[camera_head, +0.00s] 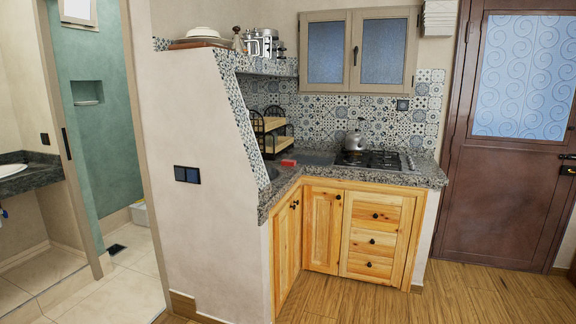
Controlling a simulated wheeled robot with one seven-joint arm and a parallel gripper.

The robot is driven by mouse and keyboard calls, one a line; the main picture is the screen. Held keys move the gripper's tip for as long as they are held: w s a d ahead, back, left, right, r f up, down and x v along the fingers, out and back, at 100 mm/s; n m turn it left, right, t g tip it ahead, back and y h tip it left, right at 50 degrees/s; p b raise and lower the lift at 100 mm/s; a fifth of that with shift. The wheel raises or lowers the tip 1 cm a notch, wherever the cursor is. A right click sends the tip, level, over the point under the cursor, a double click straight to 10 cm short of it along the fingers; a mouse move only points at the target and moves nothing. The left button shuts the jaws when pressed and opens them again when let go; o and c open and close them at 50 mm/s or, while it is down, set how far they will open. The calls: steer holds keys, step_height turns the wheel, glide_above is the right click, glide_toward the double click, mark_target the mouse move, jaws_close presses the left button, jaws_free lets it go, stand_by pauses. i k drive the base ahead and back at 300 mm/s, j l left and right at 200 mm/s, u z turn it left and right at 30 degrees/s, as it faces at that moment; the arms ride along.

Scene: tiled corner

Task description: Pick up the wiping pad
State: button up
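A small red block, which looks like the wiping pad (288,162), lies on the speckled granite counter (262,207) in the corner kitchen. It sits near the inner corner, in front of a dark rack and to the left of the stove. At this distance its exact shape is too small to tell. My gripper is not in view, and nothing is seen touching the pad.
A kettle (354,140) stands on the gas stove (372,160). A two-tier rack (271,134) stands behind the pad. The wooden floor (470,295) before the cabinets is clear.

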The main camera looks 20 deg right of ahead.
mark_target(286, 162)
steer(key=i+l+u, duration=0.1)
steer(key=i+l, duration=0.25)
steer(key=i+l+u, duration=0.1)
steer(key=i+l, duration=0.2)
steer(key=l, duration=0.15)
steer(key=i+l, duration=0.35)
steer(key=i+l+u, duration=0.15)
steer(key=i+l, duration=0.15)
steer(key=l, duration=0.25)
steer(key=i+l+u, duration=0.1)
steer(key=i+l, duration=0.2)
steer(key=l, duration=0.2)
steer(key=i+l+u, duration=0.1)
steer(key=i+l, duration=0.15)
steer(key=l, duration=0.25)
steer(key=i+l+u, duration=0.1)
steer(key=i+l, duration=0.15)
steer(key=l, duration=0.25)
steer(key=i+l+u, duration=0.1)
steer(key=i+l, duration=0.15)
steer(key=l, duration=0.3)
